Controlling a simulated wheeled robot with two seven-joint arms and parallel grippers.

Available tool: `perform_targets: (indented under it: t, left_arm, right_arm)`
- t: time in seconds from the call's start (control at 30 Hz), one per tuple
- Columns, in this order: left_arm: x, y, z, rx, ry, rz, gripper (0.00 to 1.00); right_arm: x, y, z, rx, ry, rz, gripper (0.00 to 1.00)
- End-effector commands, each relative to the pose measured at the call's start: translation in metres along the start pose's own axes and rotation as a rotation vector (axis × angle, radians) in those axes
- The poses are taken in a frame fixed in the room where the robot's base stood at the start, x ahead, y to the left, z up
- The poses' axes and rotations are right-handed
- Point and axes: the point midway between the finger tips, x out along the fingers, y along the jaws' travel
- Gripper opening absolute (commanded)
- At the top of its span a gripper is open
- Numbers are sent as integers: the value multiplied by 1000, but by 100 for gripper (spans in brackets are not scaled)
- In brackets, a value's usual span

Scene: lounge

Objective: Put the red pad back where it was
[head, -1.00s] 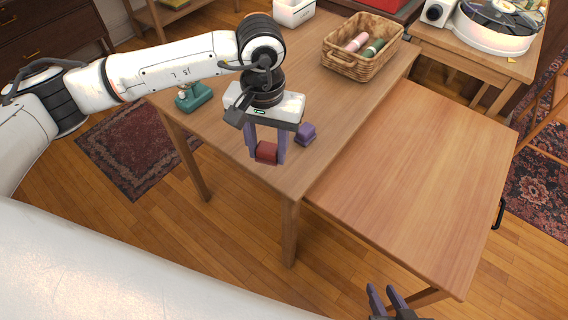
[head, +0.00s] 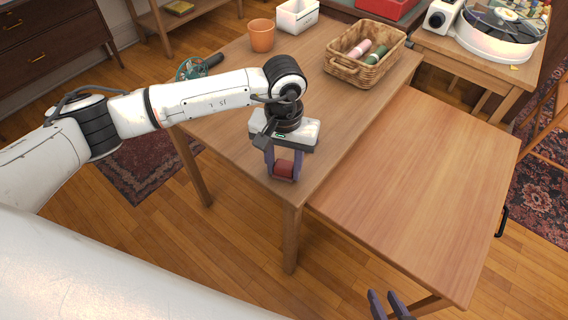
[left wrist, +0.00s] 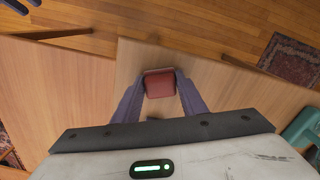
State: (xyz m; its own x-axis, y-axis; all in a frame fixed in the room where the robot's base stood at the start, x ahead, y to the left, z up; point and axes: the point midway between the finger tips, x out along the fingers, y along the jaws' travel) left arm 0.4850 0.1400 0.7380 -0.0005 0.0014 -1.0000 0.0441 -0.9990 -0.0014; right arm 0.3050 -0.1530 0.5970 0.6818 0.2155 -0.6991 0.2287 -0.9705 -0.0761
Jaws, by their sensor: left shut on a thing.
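The red pad (head: 284,169) is a small block between the fingers of my left gripper (head: 283,174), over the near corner of the wooden table (head: 225,110). The left wrist view shows the red pad (left wrist: 159,84) between the two purple fingers of the left gripper (left wrist: 159,88). I cannot tell whether the pad touches the tabletop. My right gripper (head: 387,301) is at the bottom edge of the head view, its two fingers apart with nothing between them.
A lower wooden surface (head: 420,190) to the right is bare.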

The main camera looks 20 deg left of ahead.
Motion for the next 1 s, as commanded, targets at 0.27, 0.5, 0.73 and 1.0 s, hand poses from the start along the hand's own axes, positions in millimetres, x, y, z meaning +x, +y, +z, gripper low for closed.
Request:
perform_targets:
  t: [0.27, 0.5, 0.73, 1.0]
  left_arm:
    - [4, 0, 0, 0, 1, 1, 20]
    - [2, 0, 0, 0, 1, 1, 57]
    - [-1, 0, 0, 0, 1, 1, 57]
    - [-43, 0, -2, 1, 7, 1, 57]
  right_arm:
    - [4, 1, 6, 0, -3, 1, 28]
    - [2, 0, 2, 0, -3, 1, 28]
    - [-1, 0, -2, 0, 2, 0, 28]
    - [0, 0, -1, 0, 4, 0, 28]
